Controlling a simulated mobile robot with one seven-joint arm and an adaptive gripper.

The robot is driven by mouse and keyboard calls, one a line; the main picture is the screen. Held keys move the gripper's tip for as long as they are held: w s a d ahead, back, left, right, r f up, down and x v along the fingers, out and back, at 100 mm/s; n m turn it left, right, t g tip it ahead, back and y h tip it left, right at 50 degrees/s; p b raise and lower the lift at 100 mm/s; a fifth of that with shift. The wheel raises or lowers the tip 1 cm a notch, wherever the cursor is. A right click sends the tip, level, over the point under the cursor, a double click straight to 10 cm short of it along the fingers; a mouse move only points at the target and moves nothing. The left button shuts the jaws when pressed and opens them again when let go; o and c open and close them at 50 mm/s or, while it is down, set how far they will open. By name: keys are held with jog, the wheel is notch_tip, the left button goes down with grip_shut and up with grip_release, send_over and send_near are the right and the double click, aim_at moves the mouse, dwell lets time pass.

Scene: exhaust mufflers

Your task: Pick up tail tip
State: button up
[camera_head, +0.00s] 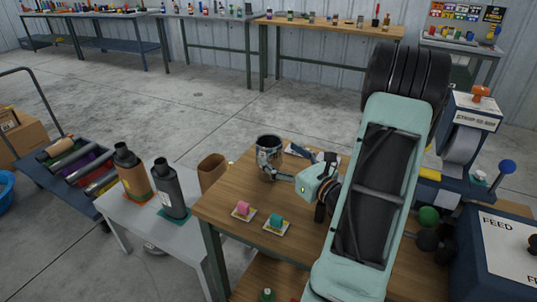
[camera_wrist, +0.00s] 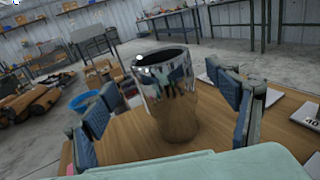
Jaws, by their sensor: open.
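The tail tip is a shiny chrome cylinder (camera_head: 267,158), open at the top, standing upright on the wooden table (camera_head: 215,208). In the wrist view the tail tip (camera_wrist: 168,88) is in the middle, with its dark opening showing at the top. My gripper (camera_head: 290,163) is open and just to the right of the tail tip in the head view. In the wrist view my gripper's fingers (camera_wrist: 165,110) stand to the left and right of it, with a gap on each side. Whether the tip is fully between the pads I cannot tell.
Pink (camera_head: 244,207) and teal (camera_head: 276,221) pieces on small cards lie near the table's front. A grey table (camera_head: 130,210) at left holds dark cylinders (camera_head: 170,188) and a brown open container (camera_head: 212,172). A belt machine (camera_head: 467,135) stands at right.

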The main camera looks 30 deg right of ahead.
aim_at(269, 144)
jog(key=w, duration=0.5)
jog(key=shift+w+a+b, duration=0.1)
jog(key=shift+w+b, duration=0.25)
jog(key=shift+w, duration=0.05)
jog(key=c, duration=1.2)
jog(key=shift+c, duration=0.2)
jog(key=shift+r, duration=0.15)
